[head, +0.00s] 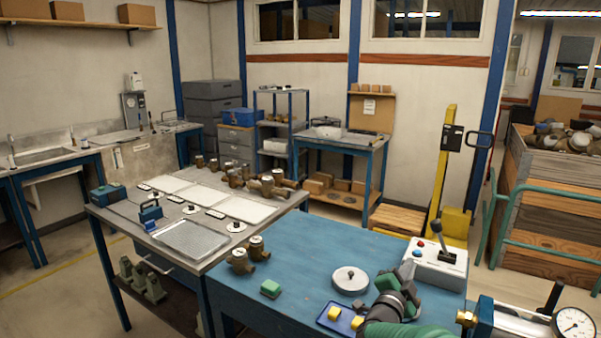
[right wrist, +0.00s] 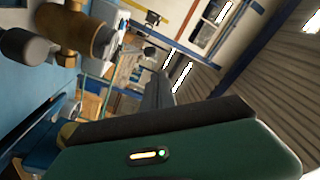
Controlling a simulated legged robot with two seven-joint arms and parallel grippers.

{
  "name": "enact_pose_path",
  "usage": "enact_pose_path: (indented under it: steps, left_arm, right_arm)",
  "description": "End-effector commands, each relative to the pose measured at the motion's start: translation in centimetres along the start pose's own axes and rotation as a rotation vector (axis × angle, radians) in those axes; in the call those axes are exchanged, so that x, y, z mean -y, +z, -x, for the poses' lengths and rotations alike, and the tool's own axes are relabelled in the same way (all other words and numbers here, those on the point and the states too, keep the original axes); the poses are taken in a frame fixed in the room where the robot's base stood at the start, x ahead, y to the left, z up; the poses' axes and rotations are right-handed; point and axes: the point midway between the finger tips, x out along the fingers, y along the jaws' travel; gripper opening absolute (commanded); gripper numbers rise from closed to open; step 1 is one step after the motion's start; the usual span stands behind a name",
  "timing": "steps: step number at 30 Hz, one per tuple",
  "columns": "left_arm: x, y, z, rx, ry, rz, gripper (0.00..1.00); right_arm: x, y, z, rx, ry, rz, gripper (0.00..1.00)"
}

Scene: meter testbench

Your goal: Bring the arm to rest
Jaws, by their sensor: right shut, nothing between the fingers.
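My right arm comes in at the bottom right of the head view. Its green and dark gripper (head: 404,277) is shut and empty above the blue bench (head: 290,285), just left of the grey control box with a lever (head: 437,262). In the right wrist view my green gripper housing (right wrist: 190,150) fills the lower part, with a small lit strip on it. My left gripper does not show.
A pressure gauge (head: 574,325) stands at the right edge. A brass fitting (right wrist: 72,32) is close in the wrist view. The bench's left part has free room.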

Motion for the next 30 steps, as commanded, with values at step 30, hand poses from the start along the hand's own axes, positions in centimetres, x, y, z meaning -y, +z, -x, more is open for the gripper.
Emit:
enact_pose_path:
  steps: [30]
  left_arm:
    - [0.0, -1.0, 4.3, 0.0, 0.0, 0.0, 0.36]
  right_arm:
    - [-19.2, -2.7, 37.1, 1.518, 0.125, 1.096, 0.0]
